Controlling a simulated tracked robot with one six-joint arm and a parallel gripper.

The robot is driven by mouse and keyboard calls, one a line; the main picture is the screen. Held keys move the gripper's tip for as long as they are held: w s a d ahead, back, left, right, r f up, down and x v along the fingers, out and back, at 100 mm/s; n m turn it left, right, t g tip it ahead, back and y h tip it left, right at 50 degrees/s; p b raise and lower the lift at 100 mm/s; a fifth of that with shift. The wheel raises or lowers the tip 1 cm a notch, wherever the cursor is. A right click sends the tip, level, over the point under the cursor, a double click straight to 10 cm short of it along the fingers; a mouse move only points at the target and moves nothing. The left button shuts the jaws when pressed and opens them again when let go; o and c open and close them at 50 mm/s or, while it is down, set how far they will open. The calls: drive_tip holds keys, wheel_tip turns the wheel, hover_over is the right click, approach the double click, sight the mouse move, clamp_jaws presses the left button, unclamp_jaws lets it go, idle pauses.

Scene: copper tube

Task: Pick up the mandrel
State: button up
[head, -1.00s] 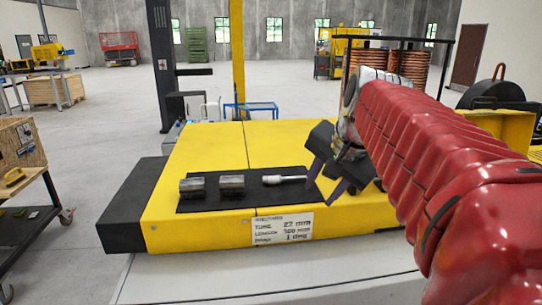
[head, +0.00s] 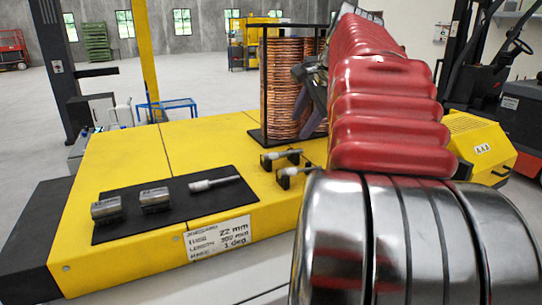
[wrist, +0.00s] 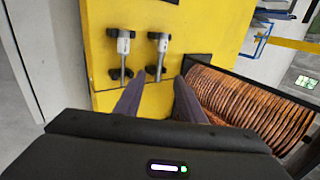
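Two slim silver rods rest side by side in black holders on the yellow bench (head: 215,140); I cannot tell which is the mandrel. The farther rod (head: 283,154) and nearer rod (head: 297,170) show in the head view. In the wrist view, the left rod (wrist: 124,45) and right rod (wrist: 161,45) lie ahead of the fingers. Another silver rod (head: 215,183) lies on the black mat (head: 175,212). My gripper (head: 313,85) is raised beside the copper coils. Its fingers (wrist: 158,80) are apart with nothing between them in the wrist view.
Two metal blocks (head: 107,208) (head: 155,198) sit on the mat. Copper coils (head: 285,85) in a black rack (head: 262,100) stand behind the holders, close to my gripper. A forklift (head: 490,75) stands at the right. The bench's middle is clear.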

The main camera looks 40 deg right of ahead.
drive_tip(key=shift+f, duration=0.1)
approach(284, 153)
drive_tip(key=x, duration=0.3)
drive_tip(key=shift+d, duration=0.1)
drive_tip(key=shift+f, duration=0.1)
drive_tip(key=shift+x, duration=2.45)
clamp_jaws()
